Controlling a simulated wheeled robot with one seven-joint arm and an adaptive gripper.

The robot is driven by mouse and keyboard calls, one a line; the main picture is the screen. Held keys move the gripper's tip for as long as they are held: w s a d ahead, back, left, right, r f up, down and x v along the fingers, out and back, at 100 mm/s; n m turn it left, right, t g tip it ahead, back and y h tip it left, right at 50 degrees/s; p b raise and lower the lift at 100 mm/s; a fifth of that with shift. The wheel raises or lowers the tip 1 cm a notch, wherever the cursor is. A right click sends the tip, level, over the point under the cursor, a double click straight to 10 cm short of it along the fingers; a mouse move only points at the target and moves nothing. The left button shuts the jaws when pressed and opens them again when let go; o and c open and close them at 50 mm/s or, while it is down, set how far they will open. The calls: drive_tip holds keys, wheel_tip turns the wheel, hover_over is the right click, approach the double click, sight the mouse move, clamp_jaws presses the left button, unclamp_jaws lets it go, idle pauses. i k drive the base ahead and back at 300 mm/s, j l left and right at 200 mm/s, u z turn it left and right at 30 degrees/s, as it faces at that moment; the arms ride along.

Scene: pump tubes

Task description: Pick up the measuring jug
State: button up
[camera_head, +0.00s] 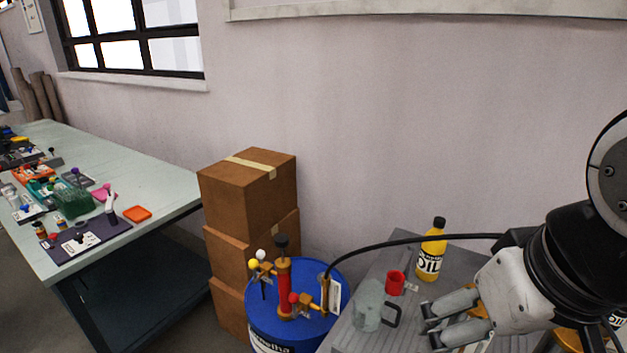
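The measuring jug (368,304) looks grey and translucent, with a dark handle on its right side. It stands on the grey ribbed top (352,338) at the lower middle right. My gripper (431,325) comes in from the right, its fingers pointing left toward the jug's handle. The fingers are apart, with nothing seen between their tips. The tips look close to the handle, with a small gap in the picture; the true distance in depth is hard to tell.
A red cup (395,283) and a yellow oil bottle (432,251) stand behind the jug. A blue drum (301,283) with a red pump and a black hose is to the left. Stacked cardboard boxes (248,200) and a cluttered workbench (158,187) are farther left.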

sight(370, 302)
drive_tip(key=i+j, duration=0.1)
drive_tip(key=j, duration=0.5)
drive_tip(key=i+j, duration=0.1)
drive_tip(key=j, duration=0.5)
drive_tip(key=i+z, duration=0.05)
